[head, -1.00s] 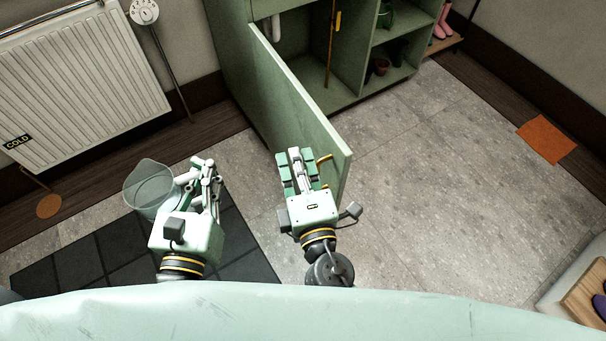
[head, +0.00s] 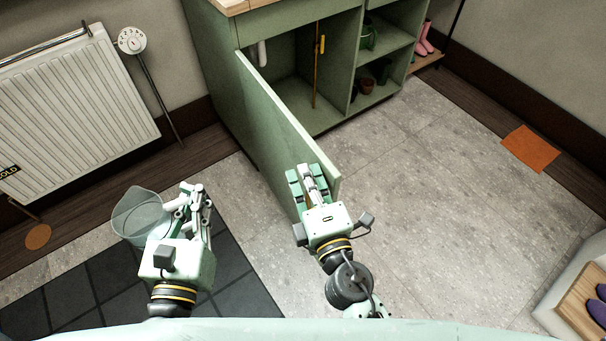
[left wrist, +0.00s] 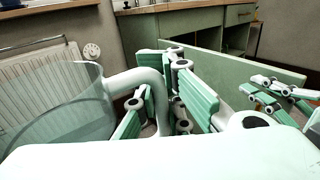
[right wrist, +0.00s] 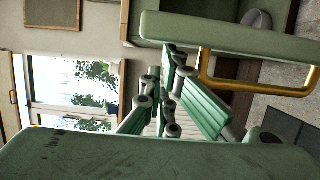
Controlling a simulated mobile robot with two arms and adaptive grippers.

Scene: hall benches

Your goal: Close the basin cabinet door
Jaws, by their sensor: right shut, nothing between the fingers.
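The green basin cabinet (head: 225,110) stands at the back with its door (head: 270,125) swung wide open toward me. The door is hinged at the left and also crosses the left wrist view (left wrist: 240,75). A brass handle (right wrist: 255,85) on the door shows in the right wrist view. My right gripper (head: 308,170) is shut and empty, close to the door's outer face by its free edge; I cannot tell whether it touches. My left gripper (head: 190,192) is shut on the handle of a clear jug (head: 138,214), left of the door.
The open cabinet shows a yellow-handled tool (head: 318,70) and shelves with pots. A radiator (head: 75,105) is at left, a dark mat (head: 95,285) below it. An orange floor patch (head: 530,148) and a bench with shoes (head: 590,300) are at right. The floor between is clear.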

